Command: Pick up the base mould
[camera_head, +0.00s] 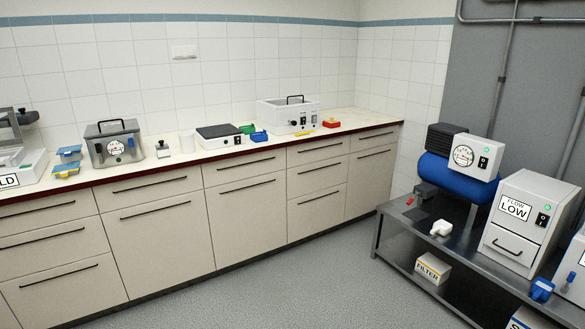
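No object in the head view can be surely told as the base mould. Small coloured pieces lie on the counter (180,165): a green piece (247,129) and a blue piece (259,136) right of a dark-topped scale-like device (219,136), and a red piece (331,123) at the right end. Two blue-topped pieces with yellow parts (66,170) lie at the left. Neither of my grippers is in view.
A metal box with a gauge (113,143) and a white lidded bath (288,115) stand on the counter. At right, a metal bench (408,238) carries a blue-tank compressor (446,176) and a "LOW" box (522,222). The grey floor (270,290) between is clear.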

